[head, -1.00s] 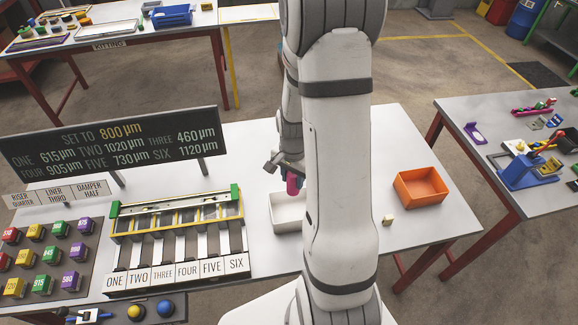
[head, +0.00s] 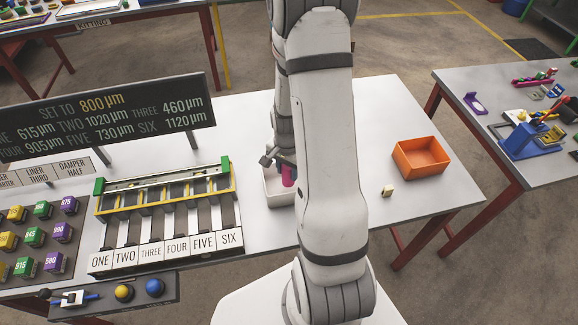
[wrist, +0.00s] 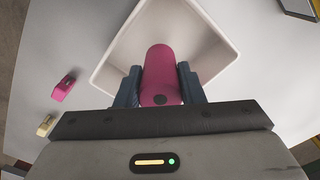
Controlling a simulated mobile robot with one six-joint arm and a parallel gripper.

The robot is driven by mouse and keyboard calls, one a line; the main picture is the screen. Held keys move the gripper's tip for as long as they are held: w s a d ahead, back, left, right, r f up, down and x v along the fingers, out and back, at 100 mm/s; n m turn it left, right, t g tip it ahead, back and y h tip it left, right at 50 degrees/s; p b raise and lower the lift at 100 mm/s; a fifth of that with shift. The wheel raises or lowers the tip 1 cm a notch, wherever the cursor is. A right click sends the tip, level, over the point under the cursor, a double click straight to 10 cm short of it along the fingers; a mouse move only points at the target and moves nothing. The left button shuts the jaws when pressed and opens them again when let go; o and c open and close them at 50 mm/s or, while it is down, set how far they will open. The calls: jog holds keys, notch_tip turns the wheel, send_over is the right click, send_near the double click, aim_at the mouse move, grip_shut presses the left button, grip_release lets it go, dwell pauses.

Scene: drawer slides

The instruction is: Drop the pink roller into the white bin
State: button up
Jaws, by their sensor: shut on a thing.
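The pink roller (wrist: 161,75) is between the two fingers of my gripper (wrist: 160,85) in the wrist view, and the fingers are shut on it. The roller also shows as a small pink shape (head: 288,176) in the head view, partly hidden by my arm. The white bin (wrist: 116,55) is behind and beneath the roller in the wrist view, and the roller lies over its opening. In the head view the white bin (head: 279,198) stands on the table right of the slide unit, partly covered by my arm. I cannot tell how far the roller is above the bin's floor.
An orange bin (head: 421,158) and a small cream block (head: 388,190) are on the table to the right. The slide unit (head: 165,210) with numbered labels stands on the left. A pink piece (wrist: 64,87) and a yellowish piece (wrist: 46,125) lie beside the bin in the wrist view.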

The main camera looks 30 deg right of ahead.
jog(key=shift+f, duration=0.5)
jog(key=o, duration=1.1)
jog(key=shift+o, duration=0.2)
jog(key=shift+r, duration=0.1)
jog(key=shift+r+p, duration=2.45)
jog(key=shift+r, duration=1.5)
